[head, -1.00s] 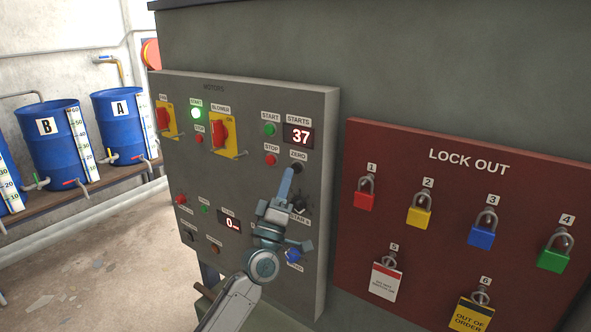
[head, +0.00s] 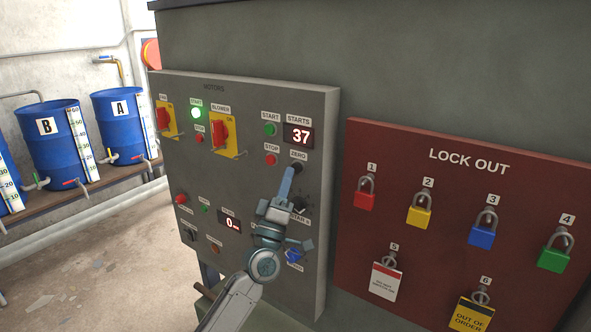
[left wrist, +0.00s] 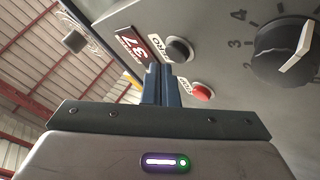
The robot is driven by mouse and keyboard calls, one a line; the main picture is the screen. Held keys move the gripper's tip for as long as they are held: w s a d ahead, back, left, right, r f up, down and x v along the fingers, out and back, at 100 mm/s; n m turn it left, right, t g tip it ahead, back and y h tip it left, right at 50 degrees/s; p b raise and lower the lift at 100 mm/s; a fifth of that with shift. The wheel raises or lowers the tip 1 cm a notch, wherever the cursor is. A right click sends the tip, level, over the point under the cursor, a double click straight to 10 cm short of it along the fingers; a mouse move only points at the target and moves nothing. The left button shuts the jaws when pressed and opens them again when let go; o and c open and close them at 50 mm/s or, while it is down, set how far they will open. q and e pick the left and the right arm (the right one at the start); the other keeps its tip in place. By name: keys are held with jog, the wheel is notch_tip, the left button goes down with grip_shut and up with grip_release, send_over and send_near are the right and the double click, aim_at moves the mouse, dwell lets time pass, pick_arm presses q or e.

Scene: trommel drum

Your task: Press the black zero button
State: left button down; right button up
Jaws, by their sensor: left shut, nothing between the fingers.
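The black zero button (head: 297,167) sits on the grey control panel (head: 180,100), under the ZERO label and the STARTS display (head: 298,136), which reads 37. In the left wrist view the black button (left wrist: 179,50) shows whole, just beyond the fingertips and slightly right of them. My left gripper (head: 290,170) is shut and empty, its tips close to the button. In the left wrist view its blue fingers (left wrist: 164,68) are together; I cannot tell whether they touch the button. My right gripper is not in view.
The red STOP button (head: 271,160) is left of the zero button; in the left wrist view a red button (left wrist: 201,91) is near my fingers. A black dial (left wrist: 283,50) is further right. The red lock-out board (head: 450,220) with padlocks stands to the right.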

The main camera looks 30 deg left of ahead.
pick_arm(q)
jog(key=shift+w, duration=0.3)
jog(key=shift+w+d, duration=0.1)
jog(key=shift+w, duration=0.3)
dwell(0.6)
jog(key=shift+s, duration=0.1)
jog(key=shift+s+p, duration=0.3)
jog(key=shift+s, duration=0.45)
jog(key=s+p, duration=0.2)
jog(key=s, duration=0.3)
jog(key=shift+a+p, duration=0.25)
jog(key=shift+p, duration=0.15)
